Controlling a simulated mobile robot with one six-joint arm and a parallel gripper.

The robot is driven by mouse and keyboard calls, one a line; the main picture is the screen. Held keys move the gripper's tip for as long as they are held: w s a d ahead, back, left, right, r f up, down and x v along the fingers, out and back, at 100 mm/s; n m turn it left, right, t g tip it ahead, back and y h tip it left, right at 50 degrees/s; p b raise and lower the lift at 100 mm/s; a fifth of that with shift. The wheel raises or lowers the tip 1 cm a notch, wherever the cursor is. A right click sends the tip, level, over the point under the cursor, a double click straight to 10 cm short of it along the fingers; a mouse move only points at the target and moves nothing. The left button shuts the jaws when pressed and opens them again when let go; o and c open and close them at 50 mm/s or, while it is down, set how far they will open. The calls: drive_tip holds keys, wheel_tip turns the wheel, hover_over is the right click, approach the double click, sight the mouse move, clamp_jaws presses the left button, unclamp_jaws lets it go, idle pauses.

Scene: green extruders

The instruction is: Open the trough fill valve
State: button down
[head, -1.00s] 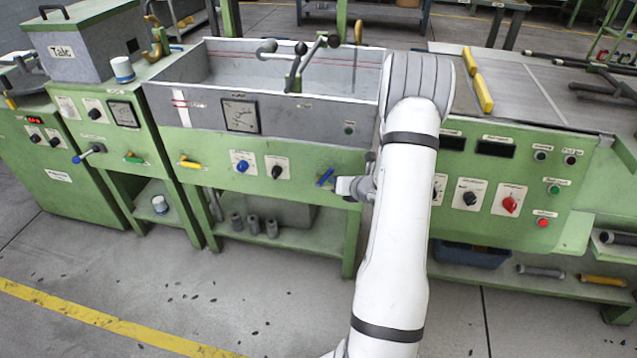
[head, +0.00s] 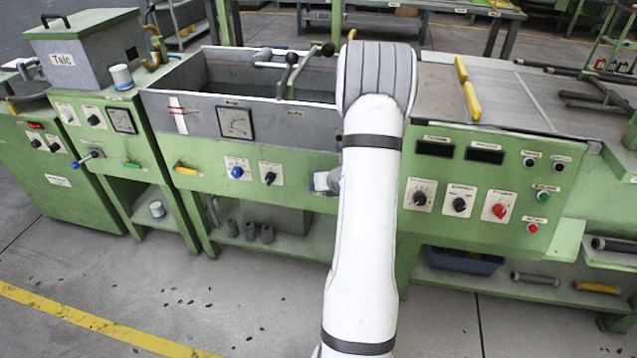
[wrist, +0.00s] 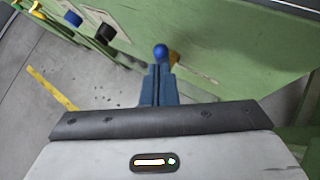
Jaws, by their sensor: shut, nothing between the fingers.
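The grey trough (head: 180,124) sits on the green machine front and looks empty. A blue-tipped valve lever (wrist: 161,52) shows in the wrist view, just beyond my fingertips. In the head view it is hidden behind my gripper (head: 318,182), which is at the green panel under the trough's right end. In the wrist view my gripper (wrist: 160,72) has its two fingers shut together with nothing between them. The blue tip seems close to or against the finger ends; I cannot tell if they touch. A yellow lever (head: 186,169) is on the panel's left.
A blue knob (head: 237,172) and a black knob (head: 269,177) are left of my gripper. A red knob (head: 499,211) sits on the right panel. A low shelf (head: 275,241) holds grey cylinders.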

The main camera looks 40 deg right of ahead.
drive_tip(key=s+f+v, duration=0.1)
drive_tip(key=f+v, duration=0.1)
drive_tip(key=v, duration=1)
drive_tip(key=shift+s+a+b, duration=0.3)
drive_tip(key=shift+s+a, duration=0.15)
drive_tip(key=shift+s, duration=0.15)
drive_tip(key=shift+r, duration=0.15)
